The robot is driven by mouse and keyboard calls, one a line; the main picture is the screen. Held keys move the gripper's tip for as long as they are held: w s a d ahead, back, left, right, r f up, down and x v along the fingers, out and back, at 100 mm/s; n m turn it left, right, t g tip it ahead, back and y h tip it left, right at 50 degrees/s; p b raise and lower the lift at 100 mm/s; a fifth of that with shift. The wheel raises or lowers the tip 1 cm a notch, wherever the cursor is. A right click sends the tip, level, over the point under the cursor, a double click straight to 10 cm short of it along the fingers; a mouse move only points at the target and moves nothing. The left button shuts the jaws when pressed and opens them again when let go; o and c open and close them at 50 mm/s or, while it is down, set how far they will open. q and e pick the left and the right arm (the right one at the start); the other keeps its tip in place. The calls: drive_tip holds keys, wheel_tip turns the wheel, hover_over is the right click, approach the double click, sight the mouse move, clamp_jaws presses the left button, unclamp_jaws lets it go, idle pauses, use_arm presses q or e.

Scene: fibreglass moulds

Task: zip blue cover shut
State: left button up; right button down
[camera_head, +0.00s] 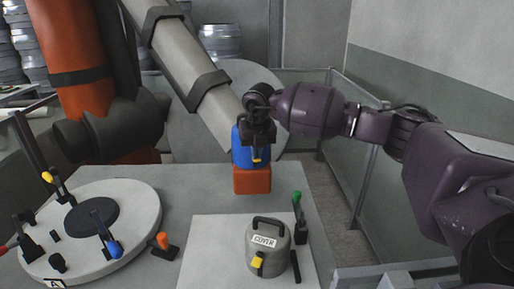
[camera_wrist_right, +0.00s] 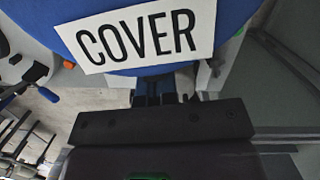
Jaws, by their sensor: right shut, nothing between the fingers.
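The blue cover (camera_head: 238,151) is upright on an orange block (camera_head: 252,180) at the back of the table, partly hidden behind my right gripper. My right gripper (camera_head: 258,150) comes in from the right and points down in front of the cover, shut and empty. A small yellow piece shows at its fingertips; I cannot tell what it belongs to. In the right wrist view the blue cover (camera_wrist_right: 235,20) fills the top with a white COVER label (camera_wrist_right: 138,35), just beyond the gripper (camera_wrist_right: 160,92). I cannot make out a zip. My left gripper is not in view.
A round plate (camera_head: 140,195) with several toggle clamps is at left. A large grey tube (camera_head: 190,65) slants behind the cover.

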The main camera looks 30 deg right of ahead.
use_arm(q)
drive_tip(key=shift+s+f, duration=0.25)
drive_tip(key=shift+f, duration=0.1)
use_arm(e)
drive_tip(key=shift+g, duration=0.5)
drive_tip(key=f, duration=0.1)
drive_tip(key=s+f, duration=0.2)
drive_tip(key=f, duration=0.1)
drive_tip(key=shift+a, duration=0.2)
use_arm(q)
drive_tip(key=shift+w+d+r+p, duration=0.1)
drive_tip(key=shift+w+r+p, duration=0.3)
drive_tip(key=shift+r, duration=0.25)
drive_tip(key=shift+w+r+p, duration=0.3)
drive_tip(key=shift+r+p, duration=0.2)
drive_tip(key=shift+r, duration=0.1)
use_arm(e)
approach(259, 166)
drive_tip(key=s+a+r, duration=0.3)
drive_tip(key=s+r, duration=0.2)
drive_tip(key=shift+s+a, duration=0.35)
